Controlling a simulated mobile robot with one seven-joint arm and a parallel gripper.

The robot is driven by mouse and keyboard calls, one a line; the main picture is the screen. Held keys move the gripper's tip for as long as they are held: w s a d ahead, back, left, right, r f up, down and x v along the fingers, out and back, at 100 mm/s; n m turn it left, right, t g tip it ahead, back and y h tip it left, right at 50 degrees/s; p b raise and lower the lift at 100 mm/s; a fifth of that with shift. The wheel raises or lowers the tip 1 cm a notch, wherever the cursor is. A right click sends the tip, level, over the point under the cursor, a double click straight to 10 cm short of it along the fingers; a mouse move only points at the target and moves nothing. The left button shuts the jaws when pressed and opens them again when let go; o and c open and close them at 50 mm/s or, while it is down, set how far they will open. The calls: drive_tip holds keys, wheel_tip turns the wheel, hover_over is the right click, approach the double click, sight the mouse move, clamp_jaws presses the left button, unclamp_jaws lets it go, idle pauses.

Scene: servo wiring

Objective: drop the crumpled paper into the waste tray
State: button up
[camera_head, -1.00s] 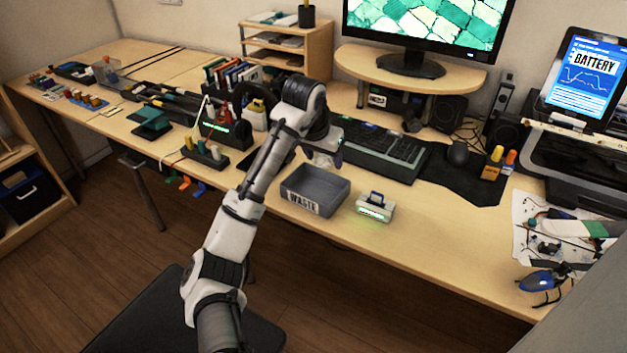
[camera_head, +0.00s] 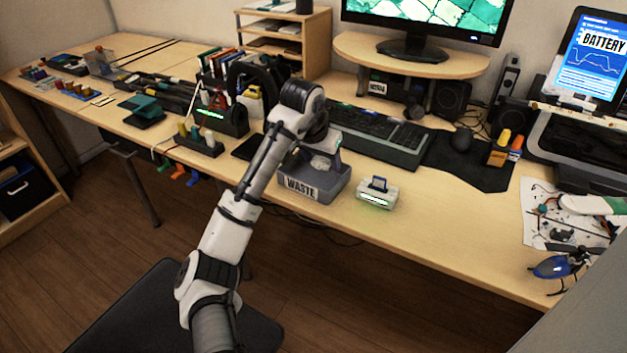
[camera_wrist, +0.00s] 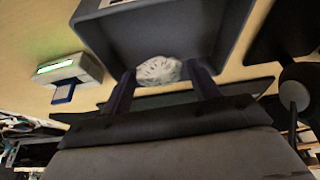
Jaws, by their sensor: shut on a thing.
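The crumpled paper (camera_wrist: 159,71) is a white, creased ball held between the two fingers of my gripper (camera_wrist: 162,82). In the head view the paper (camera_head: 320,162) shows as a small pale lump under my wrist. The waste tray (camera_head: 302,187) is a grey open box labelled WASTE on the desk. My gripper (camera_head: 318,163) is over the tray's back part, partly hidden by my arm. In the wrist view the tray (camera_wrist: 228,35) lies around and beyond the paper. The exact height of the paper over the tray floor is unclear.
A small white device with a green light and blue part (camera_head: 376,194) stands right of the tray. The keyboard (camera_head: 385,138) lies behind it. A black holder with tools (camera_head: 215,118) stands to the left. The desk front right of the device is clear.

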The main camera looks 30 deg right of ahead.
drive_tip(key=o, duration=1)
drive_tip(key=shift+r, duration=0.15)
drive_tip(key=p+v, duration=0.1)
drive_tip(key=v, duration=1.2)
drive_tip(key=shift+a+r, duration=0.1)
drive_tip(key=shift+r, duration=0.25)
